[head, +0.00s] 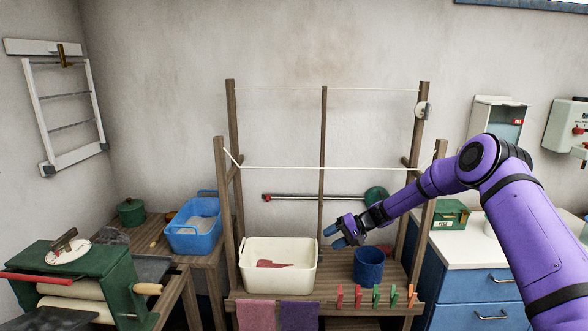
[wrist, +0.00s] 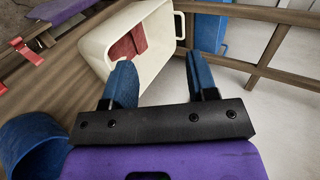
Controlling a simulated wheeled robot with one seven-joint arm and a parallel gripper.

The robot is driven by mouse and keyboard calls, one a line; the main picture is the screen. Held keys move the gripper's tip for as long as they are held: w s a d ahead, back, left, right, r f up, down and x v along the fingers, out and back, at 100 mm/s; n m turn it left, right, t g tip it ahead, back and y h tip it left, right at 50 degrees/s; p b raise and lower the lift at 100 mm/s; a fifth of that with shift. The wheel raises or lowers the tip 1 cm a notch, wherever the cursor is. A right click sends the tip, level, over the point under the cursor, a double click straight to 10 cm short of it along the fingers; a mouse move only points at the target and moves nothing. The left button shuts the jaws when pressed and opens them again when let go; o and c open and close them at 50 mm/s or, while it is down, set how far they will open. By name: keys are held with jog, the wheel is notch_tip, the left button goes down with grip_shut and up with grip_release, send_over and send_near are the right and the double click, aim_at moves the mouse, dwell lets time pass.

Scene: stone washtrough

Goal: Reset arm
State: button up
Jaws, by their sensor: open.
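My gripper (head: 338,236) has blue fingers and hangs from my purple arm above the wooden rack's shelf, between a cream tub and a blue bucket. In the wrist view my gripper (wrist: 160,85) is open, with nothing between its two blue fingers. The cream tub (head: 278,281) stands to its left with a folded red cloth (head: 273,264) inside. The tub also shows ahead of the fingers in the wrist view (wrist: 154,92). The blue bucket (head: 369,268) stands to the right of my gripper, apart from it.
Red, green and orange clothes pegs (head: 376,296) line the shelf's front edge, with pink (head: 256,315) and purple (head: 299,315) cloths hanging beside them. White lines (head: 290,167) cross the rack's posts. A blue basin (head: 193,228) and green mangle (head: 85,275) are left; a white-topped counter (head: 470,250) is right.

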jog(key=s+d+r+n+h, duration=0.1)
jog(key=s+d+r+h, duration=0.1)
jog(key=s+r, duration=0.65)
jog(key=s+d+r+t+h, duration=0.1)
jog(key=s+d+r+h, duration=0.3)
jog(key=r, duration=0.7)
jog(key=s+r+n+h, duration=0.1)
jog(key=s+r, duration=0.7)
jog(key=r, duration=0.2)
jog(key=s+d+r+t+h, duration=0.1)
jog(key=s+d+r, duration=0.25)
jog(key=s, duration=0.45)
jog(key=s+d+r+t+h, duration=0.15)
jog(key=s+r, duration=0.25)
jog(key=s, duration=0.5)
jog(key=s+d+m+h, duration=0.1)
jog(key=s+d, duration=0.2)
jog(key=s, duration=0.4)
jog(key=s+d+t+h, duration=0.1)
jog(key=s+d, duration=0.2)
jog(key=s, duration=0.5)
jog(key=shift+f+m, duration=0.35)
jog(key=shift+m, duration=0.05)
